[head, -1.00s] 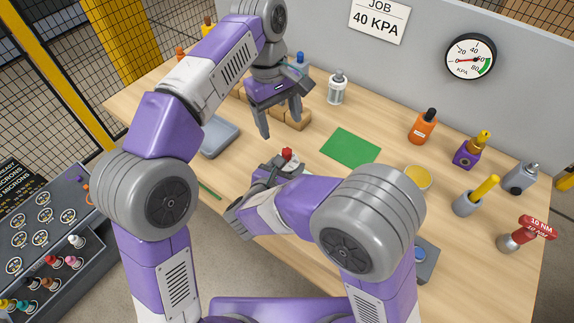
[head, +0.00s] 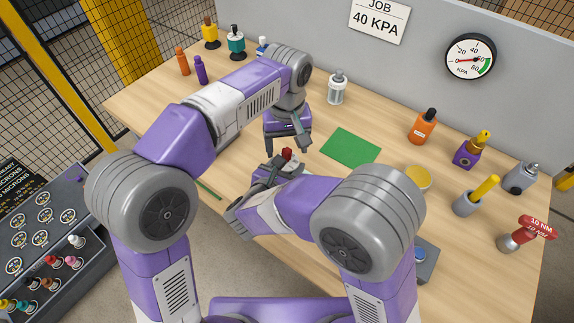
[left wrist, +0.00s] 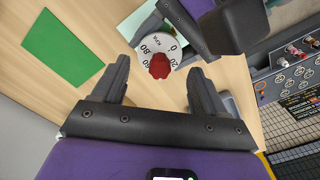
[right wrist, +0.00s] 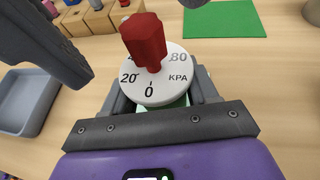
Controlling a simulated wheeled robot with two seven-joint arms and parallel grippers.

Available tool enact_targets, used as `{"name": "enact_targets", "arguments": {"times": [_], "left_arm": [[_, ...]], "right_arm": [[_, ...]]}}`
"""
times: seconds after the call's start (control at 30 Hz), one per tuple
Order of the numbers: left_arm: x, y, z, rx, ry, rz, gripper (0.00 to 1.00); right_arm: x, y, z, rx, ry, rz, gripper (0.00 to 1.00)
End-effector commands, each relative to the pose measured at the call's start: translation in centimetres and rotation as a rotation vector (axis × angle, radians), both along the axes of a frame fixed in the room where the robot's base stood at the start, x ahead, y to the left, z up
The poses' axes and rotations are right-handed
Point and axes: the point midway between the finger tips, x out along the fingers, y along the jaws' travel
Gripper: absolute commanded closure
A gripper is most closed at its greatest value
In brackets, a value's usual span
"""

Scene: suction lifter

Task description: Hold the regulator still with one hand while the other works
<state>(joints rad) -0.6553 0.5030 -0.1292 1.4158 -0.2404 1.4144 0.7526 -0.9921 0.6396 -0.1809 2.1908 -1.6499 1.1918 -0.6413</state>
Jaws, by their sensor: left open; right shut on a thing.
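The regulator has a round white dial (right wrist: 150,92) marked 0, 20, 80 and KPA, with a red knob (right wrist: 145,42) on top. My right gripper (right wrist: 155,100) is shut on the regulator's body just under the dial. In the head view the red knob (head: 287,154) shows at the right gripper's tip; the rest of the regulator is mostly hidden. My left gripper (left wrist: 160,85) is open and empty, its fingers pointing toward the dial (left wrist: 158,45) and red knob (left wrist: 160,66), apart from them. A wall gauge (head: 470,57) has its red needle at the left side of its scale.
A sign (head: 379,18) reads JOB 40 KPA. A green mat (head: 350,149) lies behind the regulator. A grey tray (right wrist: 25,100) lies beside the right gripper.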

Motion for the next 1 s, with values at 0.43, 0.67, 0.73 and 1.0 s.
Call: {"name": "enact_targets", "arguments": {"times": [0.43,0.67,0.73,1.0], "left_arm": [[0.0,0.0,-2.2,-0.001,-0.001,0.001,0.28],[0.0,0.0,-2.2,-0.001,0.000,0.001,0.40],[0.0,0.0,-2.2,-0.001,0.000,0.001,0.51],[0.0,0.0,-2.2,-0.001,0.000,0.001,0.91]], "right_arm": [[0.0,0.0,0.0,0.000,-0.001,0.000,0.77],[0.0,0.0,0.0,0.000,-0.001,0.000,0.77],[0.0,0.0,0.0,0.000,-0.001,0.000,0.77],[0.0,0.0,0.0,0.000,-0.001,0.000,0.77]]}}
